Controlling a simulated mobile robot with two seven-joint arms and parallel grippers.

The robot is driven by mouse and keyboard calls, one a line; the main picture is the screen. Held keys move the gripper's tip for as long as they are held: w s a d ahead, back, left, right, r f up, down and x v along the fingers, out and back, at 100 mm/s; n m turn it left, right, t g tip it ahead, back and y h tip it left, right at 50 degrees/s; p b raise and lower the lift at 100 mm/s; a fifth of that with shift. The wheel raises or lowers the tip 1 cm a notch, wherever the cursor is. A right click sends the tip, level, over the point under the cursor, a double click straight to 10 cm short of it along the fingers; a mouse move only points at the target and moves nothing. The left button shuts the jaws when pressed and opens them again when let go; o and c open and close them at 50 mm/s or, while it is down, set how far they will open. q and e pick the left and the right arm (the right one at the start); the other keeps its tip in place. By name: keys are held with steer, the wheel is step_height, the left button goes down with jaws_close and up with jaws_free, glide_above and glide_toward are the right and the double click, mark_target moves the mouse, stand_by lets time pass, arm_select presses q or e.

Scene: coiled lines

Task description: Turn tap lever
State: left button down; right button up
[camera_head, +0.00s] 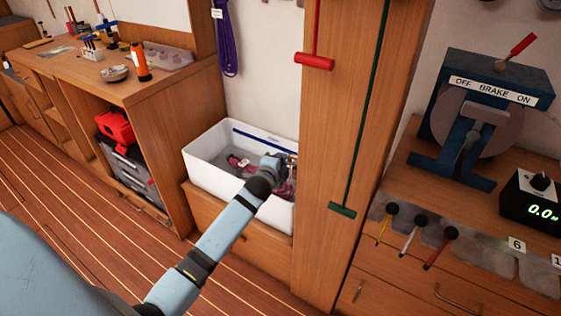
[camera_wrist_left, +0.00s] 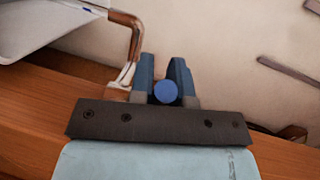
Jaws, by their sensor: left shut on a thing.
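My left arm reaches across to the right end of the white sink (camera_head: 210,158), and my left gripper (camera_head: 286,164) is small and partly hidden by my own wrist there. In the left wrist view my left gripper (camera_wrist_left: 166,82) has its two blue fingers close on either side of a round blue piece (camera_wrist_left: 165,93), which appears to be the tap lever's end. It is shut on this piece. A copper-coloured tap pipe (camera_wrist_left: 136,40) bends beside the fingers. The rest of the lever is hidden. My right gripper is in neither view.
A wooden post (camera_head: 330,130) with a red-handled tool (camera_head: 314,61) and a green rod (camera_head: 355,150) stands just right of the sink. A wooden workbench (camera_head: 180,80) is at the left. A winch-like brake unit (camera_head: 485,115) stands on the right counter.

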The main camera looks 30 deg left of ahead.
arm_select(q)
steer(key=shift+s+d+n+g+y, duration=0.1)
steer(key=shift+s+n+g+y, duration=0.1)
steer(key=shift+n+y, duration=0.25)
steer(key=shift+s+n+g+y, duration=0.15)
steer(key=shift+n+g+y, duration=0.1)
steer(key=shift+y, duration=0.4)
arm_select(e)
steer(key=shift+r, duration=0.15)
arm_select(q)
steer(key=c, duration=1.1)
jaws_free()
